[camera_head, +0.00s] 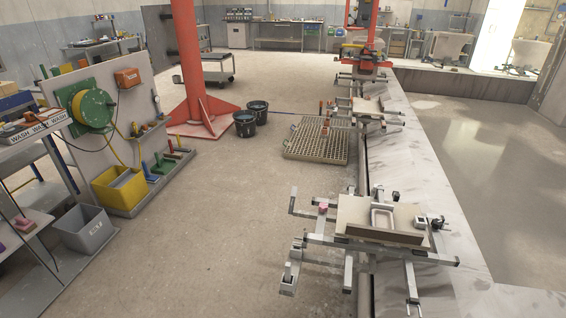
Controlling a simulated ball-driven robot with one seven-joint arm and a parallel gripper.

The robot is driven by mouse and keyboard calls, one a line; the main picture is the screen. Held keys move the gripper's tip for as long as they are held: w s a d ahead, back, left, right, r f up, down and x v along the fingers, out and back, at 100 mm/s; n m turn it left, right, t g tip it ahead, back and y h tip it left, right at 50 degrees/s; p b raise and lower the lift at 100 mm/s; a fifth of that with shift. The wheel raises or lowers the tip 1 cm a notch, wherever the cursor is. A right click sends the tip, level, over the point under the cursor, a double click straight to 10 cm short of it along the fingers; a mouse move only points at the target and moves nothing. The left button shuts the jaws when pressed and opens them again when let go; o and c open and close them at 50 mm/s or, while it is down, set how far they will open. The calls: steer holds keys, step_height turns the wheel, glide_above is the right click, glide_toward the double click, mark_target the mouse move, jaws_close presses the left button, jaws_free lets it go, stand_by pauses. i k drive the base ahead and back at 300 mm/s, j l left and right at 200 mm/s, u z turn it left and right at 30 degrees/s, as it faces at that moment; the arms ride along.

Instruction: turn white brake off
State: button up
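A metal carousel frame (349,243) stands in the right foreground with a beige board (351,215) and a pale tray-shaped piece on top. A pale upright handle on a small grey box (289,278) sits at the frame's lower left end; it may be the white brake, but I cannot tell surely or read its setting. A white block with a dark centre (420,222) sits at the board's right edge, beside a dark knob. A small pink block (323,207) is on the left arm of the frame. My gripper is not in view.
A red column (186,65) stands on the floor with two dark buckets (245,123) beside it. A slatted pallet (316,142) lies near the carousel. A hose-reel panel (105,125), yellow bin (120,188) and grey bin (84,229) line the left. The middle floor is clear.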

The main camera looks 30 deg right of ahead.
mark_target(295, 189)
steer(key=i+j+z, duration=0.65)
steer(key=j+z, duration=0.15)
steer(key=i+j+z, duration=0.15)
steer(key=j+z, duration=0.15)
steer(key=j, duration=0.2)
steer(key=i+j+z, duration=0.25)
steer(key=i+j, duration=0.4)
steer(key=i+j+z, duration=0.25)
steer(key=i+j, duration=0.45)
steer(key=j, duration=0.1)
